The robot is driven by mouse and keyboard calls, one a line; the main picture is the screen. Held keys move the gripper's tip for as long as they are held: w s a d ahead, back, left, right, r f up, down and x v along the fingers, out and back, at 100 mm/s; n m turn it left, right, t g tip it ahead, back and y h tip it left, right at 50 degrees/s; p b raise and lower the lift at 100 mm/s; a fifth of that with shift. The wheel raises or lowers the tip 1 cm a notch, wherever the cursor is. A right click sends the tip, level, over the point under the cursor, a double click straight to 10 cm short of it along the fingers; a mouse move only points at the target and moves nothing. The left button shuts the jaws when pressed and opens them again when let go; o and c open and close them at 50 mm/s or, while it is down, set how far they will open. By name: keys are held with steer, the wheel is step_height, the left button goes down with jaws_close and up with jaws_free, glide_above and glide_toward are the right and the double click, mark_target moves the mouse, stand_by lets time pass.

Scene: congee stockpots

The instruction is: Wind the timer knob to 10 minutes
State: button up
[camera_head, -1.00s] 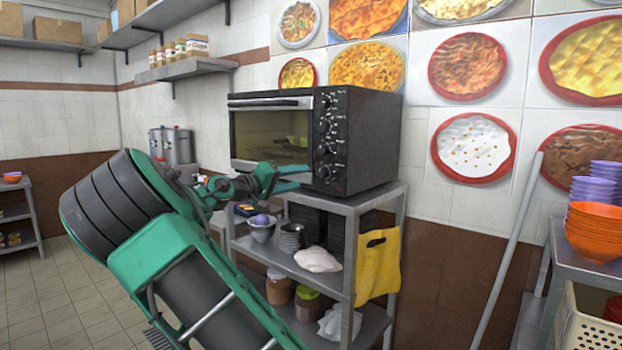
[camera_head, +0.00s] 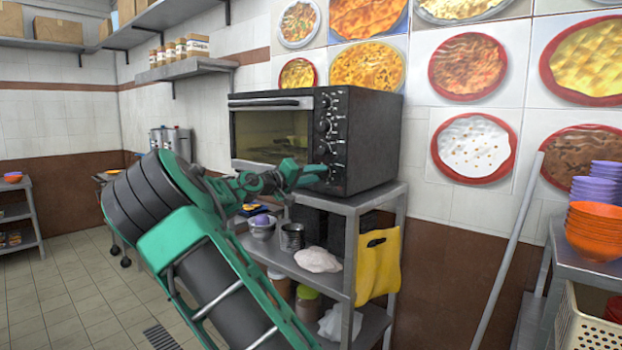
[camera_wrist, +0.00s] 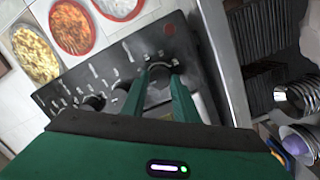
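The black toaster oven (camera_head: 365,140) has a column of knobs on the right side of its front. Which one is the timer knob cannot be read from the markings. My gripper (camera_head: 318,172) is at the lowest knob (camera_wrist: 160,70), which its fingers partly cover in the head view. In the wrist view, my gripper (camera_wrist: 161,78) has its two green fingers apart, with that knob between or just beyond the tips. Contact with the knob cannot be told. The other dark knobs (camera_wrist: 95,102) lie to the left in the wrist view.
The oven stands on a metal rack (camera_head: 345,203). The oven's glass door (camera_head: 270,135) is shut.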

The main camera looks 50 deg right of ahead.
steer(key=c, duration=0.4)
steer(key=shift+f, duration=0.1)
steer(key=m, duration=0.3)
steer(key=shift+m, duration=0.3)
steer(key=m, duration=0.3)
steer(key=shift+y, duration=0.4)
steer(key=shift+o, duration=0.2)
steer(key=m+t, duration=0.1)
steer(key=m, duration=0.3)
steer(key=shift+a+m, duration=0.1)
steer(key=shift+m, duration=0.2)
steer(key=m, duration=0.3)
steer(key=shift+m+t, duration=0.3)
